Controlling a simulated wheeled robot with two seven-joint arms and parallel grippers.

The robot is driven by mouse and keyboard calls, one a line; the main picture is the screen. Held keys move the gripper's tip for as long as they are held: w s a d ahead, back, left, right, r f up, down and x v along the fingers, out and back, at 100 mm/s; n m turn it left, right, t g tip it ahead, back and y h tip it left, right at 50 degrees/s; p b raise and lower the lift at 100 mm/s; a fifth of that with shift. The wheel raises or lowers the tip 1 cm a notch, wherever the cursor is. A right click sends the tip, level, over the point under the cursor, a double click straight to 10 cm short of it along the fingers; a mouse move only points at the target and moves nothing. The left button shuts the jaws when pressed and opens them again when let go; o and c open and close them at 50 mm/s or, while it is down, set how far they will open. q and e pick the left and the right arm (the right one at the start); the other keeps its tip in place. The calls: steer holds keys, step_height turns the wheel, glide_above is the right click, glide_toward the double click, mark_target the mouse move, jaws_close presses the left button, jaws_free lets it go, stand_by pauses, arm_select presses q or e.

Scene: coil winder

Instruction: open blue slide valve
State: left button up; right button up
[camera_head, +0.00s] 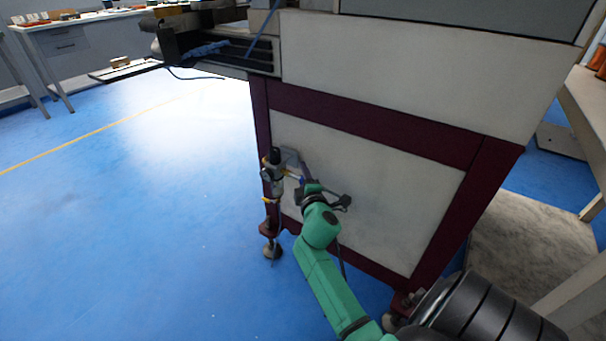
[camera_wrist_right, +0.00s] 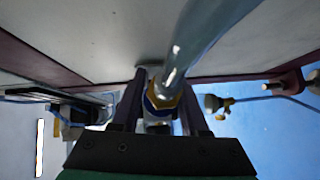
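The blue slide valve (camera_wrist_right: 151,106) shows in the right wrist view as a blue ring beside a brass nut, at the near end of a pale metal tube. A small bit of blue also shows on the valve assembly in the head view (camera_head: 301,182). My right gripper (camera_head: 302,172) reaches the assembly at the left post of the machine frame. In the right wrist view, the fingers (camera_wrist_right: 162,100) stand apart, one on each side of the ring and nut. Firm contact cannot be made out. The left gripper is out of view.
A filter-regulator unit (camera_head: 272,172) hangs on the dark red frame post (camera_head: 262,120), close to the left of my gripper. A pale panel (camera_head: 390,190) lies behind it. The machine's foot (camera_head: 272,250) stands below. The blue floor (camera_head: 120,240) at left is clear.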

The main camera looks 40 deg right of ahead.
jaws_close()
